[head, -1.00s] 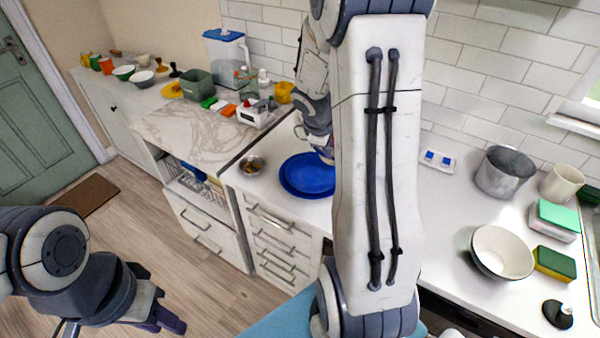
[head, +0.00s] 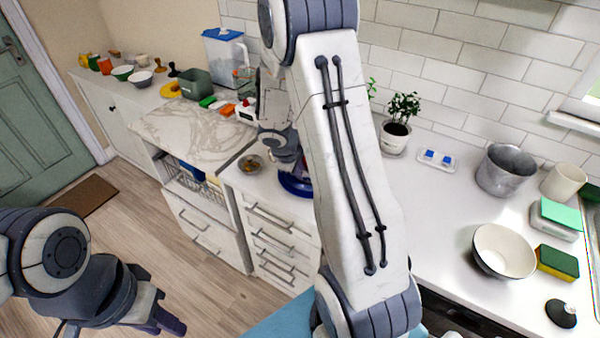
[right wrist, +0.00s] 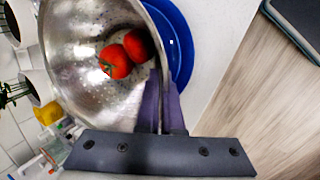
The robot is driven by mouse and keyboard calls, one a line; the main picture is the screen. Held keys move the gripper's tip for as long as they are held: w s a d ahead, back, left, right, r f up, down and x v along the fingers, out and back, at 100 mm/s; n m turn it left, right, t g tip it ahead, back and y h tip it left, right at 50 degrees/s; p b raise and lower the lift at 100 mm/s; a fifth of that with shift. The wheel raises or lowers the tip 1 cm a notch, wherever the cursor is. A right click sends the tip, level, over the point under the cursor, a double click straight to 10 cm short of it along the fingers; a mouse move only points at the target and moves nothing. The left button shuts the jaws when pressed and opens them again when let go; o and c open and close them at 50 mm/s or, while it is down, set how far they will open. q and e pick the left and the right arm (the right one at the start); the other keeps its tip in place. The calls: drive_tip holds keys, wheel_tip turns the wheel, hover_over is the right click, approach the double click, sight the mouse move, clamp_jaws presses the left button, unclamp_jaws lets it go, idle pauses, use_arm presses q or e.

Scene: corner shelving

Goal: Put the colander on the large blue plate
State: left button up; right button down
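The metal colander (right wrist: 85,75) fills much of the right wrist view, with two red tomatoes (right wrist: 115,61) inside. My right gripper (right wrist: 161,88) is shut on its rim. The large blue plate (right wrist: 181,45) shows past the colander's rim, partly covered by it; I cannot tell whether they touch.
A potted plant (head: 394,137), a grey pot (head: 505,172) and a white bowl (head: 503,251) stand on the right counter. Bare counter lies between my right arm and the white bowl.

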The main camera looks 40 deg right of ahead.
drive_tip(key=shift+f, duration=0.15)
drive_tip(key=c, duration=1.1)
unclamp_jaws()
